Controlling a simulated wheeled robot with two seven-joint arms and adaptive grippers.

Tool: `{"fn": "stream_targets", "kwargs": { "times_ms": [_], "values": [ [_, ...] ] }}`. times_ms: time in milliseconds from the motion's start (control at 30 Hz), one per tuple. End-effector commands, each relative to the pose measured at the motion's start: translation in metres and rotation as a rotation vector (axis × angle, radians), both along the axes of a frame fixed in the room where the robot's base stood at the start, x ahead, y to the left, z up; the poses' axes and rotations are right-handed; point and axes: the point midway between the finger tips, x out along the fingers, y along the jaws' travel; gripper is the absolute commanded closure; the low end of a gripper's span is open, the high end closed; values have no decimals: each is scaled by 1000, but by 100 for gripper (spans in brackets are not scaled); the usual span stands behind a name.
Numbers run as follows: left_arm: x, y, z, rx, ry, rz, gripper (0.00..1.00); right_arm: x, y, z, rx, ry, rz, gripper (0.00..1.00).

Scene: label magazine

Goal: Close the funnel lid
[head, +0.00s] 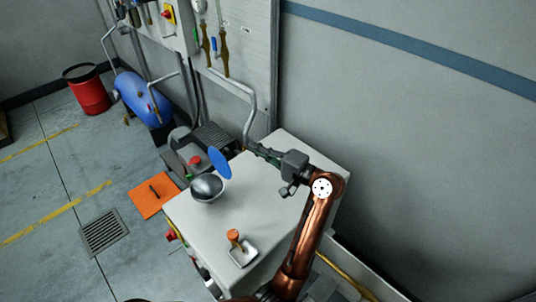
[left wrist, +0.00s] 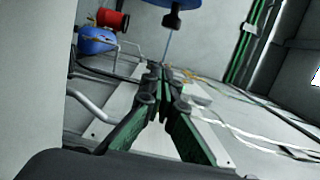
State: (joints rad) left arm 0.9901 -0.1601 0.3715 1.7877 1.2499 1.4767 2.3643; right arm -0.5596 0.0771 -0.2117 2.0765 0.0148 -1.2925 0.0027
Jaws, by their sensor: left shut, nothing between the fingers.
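The funnel (head: 207,190) is a round dark grey bowl at the left back part of the white cabinet top. Its blue disc lid (head: 220,163) stands tilted up at the funnel's back edge, so the funnel is open. In the left wrist view a blue disc edge, which looks like the lid (left wrist: 168,3), shows at the top with a dark knob below it. My left gripper (head: 254,148) is shut and empty, to the right of the lid and apart from it. Its green fingers meet at the tips in the left wrist view (left wrist: 160,73). My right gripper is not in view.
The white cabinet top (head: 270,205) is mostly clear. A small white tray (head: 243,257) with an orange-topped item stands near its front. A grey pipe (head: 251,110) and a wall panel rise behind. A blue tank (head: 145,98) and red drum (head: 88,92) stand far left.

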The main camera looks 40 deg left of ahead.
Motion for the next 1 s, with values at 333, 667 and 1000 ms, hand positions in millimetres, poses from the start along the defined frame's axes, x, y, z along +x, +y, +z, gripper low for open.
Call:
{"fn": "stream_targets", "kwargs": {
  "times_ms": [333, 667, 1000],
  "values": [
    [-34, 29, -2, 2, 2, 3, 100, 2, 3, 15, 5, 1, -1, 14],
    [-44, 31, -1, 2, 2, 4, 100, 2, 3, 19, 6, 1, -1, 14],
    [-44, 33, -1, 1, -7, 7, 100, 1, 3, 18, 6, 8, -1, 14]
  ]
}}
